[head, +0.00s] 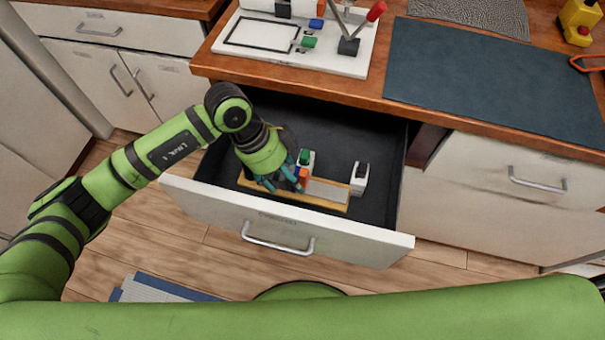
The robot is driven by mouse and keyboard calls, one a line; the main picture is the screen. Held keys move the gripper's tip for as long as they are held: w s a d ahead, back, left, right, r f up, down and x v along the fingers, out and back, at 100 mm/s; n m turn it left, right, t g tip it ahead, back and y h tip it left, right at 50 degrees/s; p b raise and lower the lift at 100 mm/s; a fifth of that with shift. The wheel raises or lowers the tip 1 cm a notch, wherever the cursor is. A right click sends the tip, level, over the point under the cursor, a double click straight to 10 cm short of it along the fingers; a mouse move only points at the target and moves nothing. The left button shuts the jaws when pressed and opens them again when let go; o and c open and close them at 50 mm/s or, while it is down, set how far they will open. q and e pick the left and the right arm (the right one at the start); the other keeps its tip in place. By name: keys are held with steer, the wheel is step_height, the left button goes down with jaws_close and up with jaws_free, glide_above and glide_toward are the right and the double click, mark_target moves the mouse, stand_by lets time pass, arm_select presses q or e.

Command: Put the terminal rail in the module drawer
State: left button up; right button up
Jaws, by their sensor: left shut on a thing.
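The module drawer (345,238) is pulled open, with a dark interior and a white front. My left gripper (282,180) reaches down into it, its teal fingers closed at a long strip with a grey channel and yellow-brown edges, which I take to be the terminal rail (325,192). The strip lies low in the drawer, along its front. The gripper covers its left part, so the grip itself is partly hidden, and I cannot tell whether the strip touches the drawer floor. My right gripper is not in view.
A white module with a green top (306,157) and an orange block (303,173) stand close to the fingers. Another white module (360,178) stands right of the strip. The wooden counter (320,92) overhangs the drawer's back, with a white board (350,63) and dark mat (490,75) on it.

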mark_target(269, 176)
arm_select(q)
step_height(269, 176, down, 10)
steer(key=shift+s+r, duration=0.1)
steer(key=shift+r, duration=0.15)
steer(key=o, duration=1.6)
steer(key=shift+o, duration=0.2)
steer(key=v, duration=1.2)
steer(key=shift+r, duration=0.1)
